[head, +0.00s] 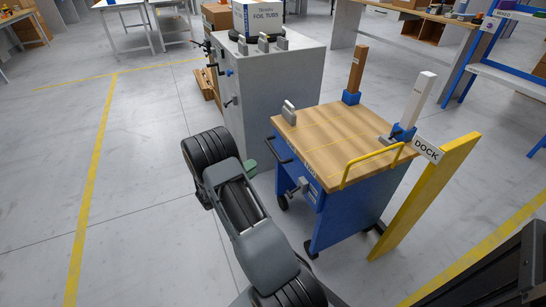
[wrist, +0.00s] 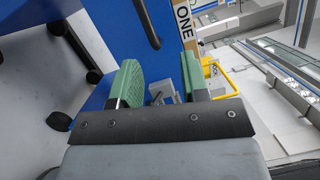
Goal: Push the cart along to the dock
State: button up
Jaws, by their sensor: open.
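The cart (head: 345,205) has a blue body, a wooden top and casters, with a black push handle (head: 279,151) on its left end. The yellow dock beam (head: 428,195) with its DOCK sign (head: 427,150) is at the cart's right; I cannot tell whether they touch. My gripper (head: 251,168) is left of the cart's handle end, one green fingertip showing. In the wrist view my gripper (wrist: 161,82) is open, facing the blue cart panel (wrist: 110,25). A grey fitting (wrist: 163,93) shows between the fingers; contact is unclear. The handle (wrist: 148,22) lies beyond the fingers.
A grey cabinet (head: 265,90) stands behind the cart, bearing a box labelled foil tubs (head: 258,18). Two posts in blue sockets, one brown (head: 357,68) and one white (head: 418,98), rise from the cart top. Open floor lies at the left, around a yellow line (head: 96,170).

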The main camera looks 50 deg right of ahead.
aim_at(273, 150)
jog(key=d+n+b, duration=0.1)
jog(key=d, duration=0.3)
jog(key=w+d+n+t+b, duration=0.1)
jog(key=d+b, duration=0.1)
jog(key=d, duration=0.3)
jog(key=d+f+n+t+h+b, duration=0.1)
jog(key=d+n, duration=0.1)
jog(key=d, duration=0.3)
jog(key=shift+w, duration=0.4)
jog(key=shift+c, duration=0.3)
grip_shut()
